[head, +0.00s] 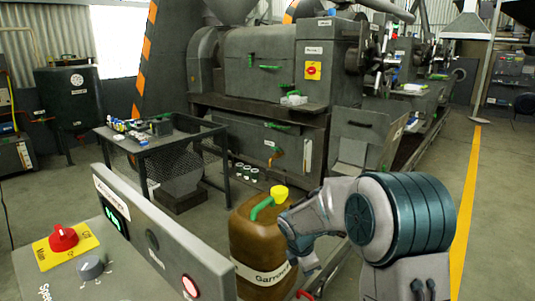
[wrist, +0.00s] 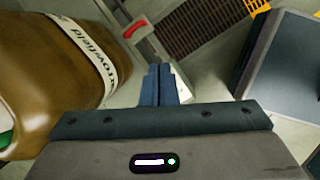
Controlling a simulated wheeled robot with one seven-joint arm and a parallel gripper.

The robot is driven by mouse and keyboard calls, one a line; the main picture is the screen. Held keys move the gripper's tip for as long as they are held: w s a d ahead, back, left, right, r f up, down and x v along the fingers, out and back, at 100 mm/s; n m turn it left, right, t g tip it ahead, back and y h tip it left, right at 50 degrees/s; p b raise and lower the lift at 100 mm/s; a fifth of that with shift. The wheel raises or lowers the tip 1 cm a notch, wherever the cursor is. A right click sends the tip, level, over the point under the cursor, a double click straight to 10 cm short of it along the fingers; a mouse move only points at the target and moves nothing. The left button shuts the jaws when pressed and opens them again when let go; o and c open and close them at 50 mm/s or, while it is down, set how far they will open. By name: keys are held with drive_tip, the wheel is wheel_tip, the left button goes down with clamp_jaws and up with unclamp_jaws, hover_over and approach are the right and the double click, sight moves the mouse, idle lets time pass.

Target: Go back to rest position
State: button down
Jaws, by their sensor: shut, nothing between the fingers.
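My arm reaches from the lower right of the head view toward a brown jerrycan, and my gripper is mostly hidden there behind the arm links. In the wrist view my gripper (wrist: 158,84) is shut, with its two blue fingers together and nothing between them. It points past the jerrycan toward the floor, apart from the can in the picture.
The brown jerrycan (head: 262,245) with yellow cap stands close beside my arm; it also fills the left of the wrist view (wrist: 50,70). A control panel (head: 150,235) is at front left. A workbench (head: 190,128) and large grey machine (head: 255,60) stand behind. Floor is clear at right.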

drive_tip(key=s+d+r+m+y+p, duration=0.2)
drive_tip(key=s+d+r+m+p, duration=0.1)
drive_tip(key=s+r+m+p, duration=1.2)
drive_tip(key=s+r+m, duration=0.6)
drive_tip(key=s+r, duration=0.6)
drive_tip(key=shift+s+d+r+m+y, duration=0.2)
drive_tip(key=shift+s+r+m+y, duration=0.1)
drive_tip(key=shift+s+r, duration=0.1)
